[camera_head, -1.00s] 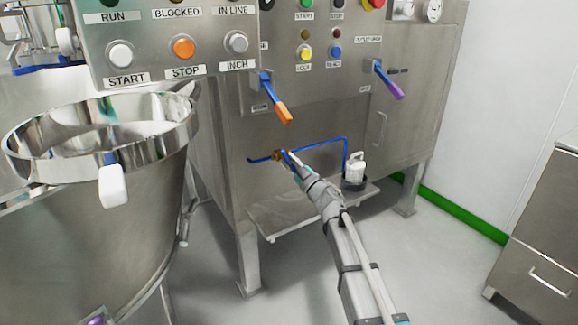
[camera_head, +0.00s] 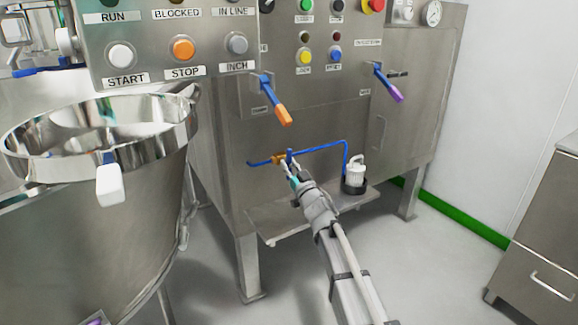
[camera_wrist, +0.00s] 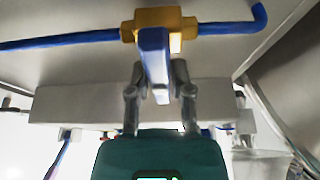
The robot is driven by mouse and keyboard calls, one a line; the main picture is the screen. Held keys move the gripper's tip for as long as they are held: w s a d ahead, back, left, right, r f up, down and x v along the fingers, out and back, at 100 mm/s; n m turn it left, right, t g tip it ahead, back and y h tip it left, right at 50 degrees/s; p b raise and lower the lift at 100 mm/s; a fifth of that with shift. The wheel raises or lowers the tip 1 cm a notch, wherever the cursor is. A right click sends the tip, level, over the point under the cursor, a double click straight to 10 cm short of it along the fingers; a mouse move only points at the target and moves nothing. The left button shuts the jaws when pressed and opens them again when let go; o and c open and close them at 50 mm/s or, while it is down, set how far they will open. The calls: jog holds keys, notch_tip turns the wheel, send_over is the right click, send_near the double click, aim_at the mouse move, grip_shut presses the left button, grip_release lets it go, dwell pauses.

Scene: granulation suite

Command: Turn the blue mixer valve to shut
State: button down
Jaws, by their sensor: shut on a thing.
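The blue mixer valve has a brass-yellow body (camera_wrist: 165,20) on a blue pipe and a blue lever handle (camera_wrist: 154,55). In the wrist view the handle points toward the camera, across the line of the pipe. My gripper (camera_wrist: 160,80) is shut on the handle, one finger on each side of its end. In the head view the valve body (camera_head: 278,159) sits low on the front of the steel cabinet, and my gripper (camera_head: 291,168) reaches it from below. The fingers partly hide the handle there.
Two larger levers, one with an orange grip (camera_head: 284,115) and one purple (camera_head: 396,94), stick out above. A white jug (camera_head: 356,170) stands on the shelf right of my arm. A steel bowl (camera_head: 100,135) stands at left.

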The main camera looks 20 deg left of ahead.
jog(key=c, duration=0.5)
grip_release()
jog(key=shift+c, duration=0.2)
jog(key=shift+n+g, duration=0.3)
jog(key=shift+n, duration=0.1)
